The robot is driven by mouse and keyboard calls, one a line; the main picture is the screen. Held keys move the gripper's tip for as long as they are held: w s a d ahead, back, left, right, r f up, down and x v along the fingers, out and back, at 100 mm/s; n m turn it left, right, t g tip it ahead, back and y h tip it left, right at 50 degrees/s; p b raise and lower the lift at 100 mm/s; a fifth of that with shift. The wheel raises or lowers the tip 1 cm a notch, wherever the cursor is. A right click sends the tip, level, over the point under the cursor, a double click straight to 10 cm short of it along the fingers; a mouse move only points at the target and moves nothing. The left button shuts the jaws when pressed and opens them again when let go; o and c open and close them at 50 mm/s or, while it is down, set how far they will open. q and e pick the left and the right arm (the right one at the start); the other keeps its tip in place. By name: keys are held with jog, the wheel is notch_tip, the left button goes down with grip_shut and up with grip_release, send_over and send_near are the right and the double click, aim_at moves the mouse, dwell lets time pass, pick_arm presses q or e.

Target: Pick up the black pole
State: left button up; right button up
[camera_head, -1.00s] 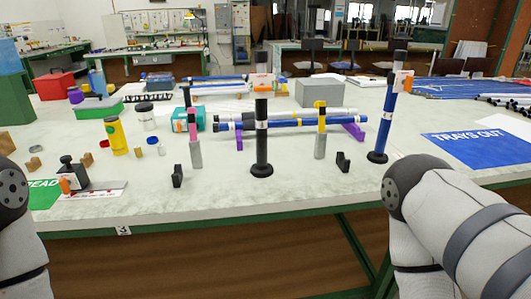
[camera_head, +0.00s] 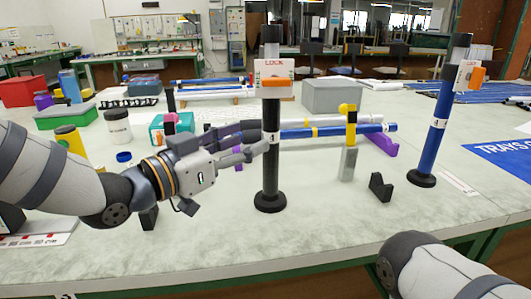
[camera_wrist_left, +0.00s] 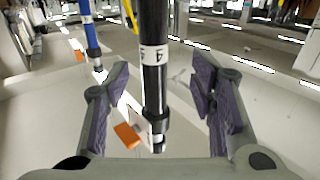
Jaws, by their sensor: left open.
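The black pole (camera_head: 271,175) stands upright on a round black base on the table, with a white label band and a white LOCK tag with an orange part near its top. My left gripper (camera_head: 257,143) comes in from the left at about the height of the pole's label band. In the left wrist view, its two padded fingers (camera_wrist_left: 161,92) are spread apart, with the black pole (camera_wrist_left: 154,70) between them and visible space on both sides. Only part of my right arm shows at the lower right; its gripper is out of view.
A blue pole (camera_head: 436,130) with a similar tag stands to the right. A grey and yellow upright piece (camera_head: 348,160) and a small black bracket (camera_head: 381,187) stand between them. Blue and white rods lie on a rack behind. The table front near the pole is clear.

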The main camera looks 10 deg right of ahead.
aim_at(265, 168)
pick_arm(q)
jog(key=f, duration=0.5)
jog(key=s+f+b, duration=0.1)
jog(key=f, duration=0.1)
jog(key=shift+f, duration=0.15)
jog(key=x, duration=0.7)
jog(key=shift+w+d, duration=0.15)
jog(key=shift+d, duration=0.1)
grip_shut()
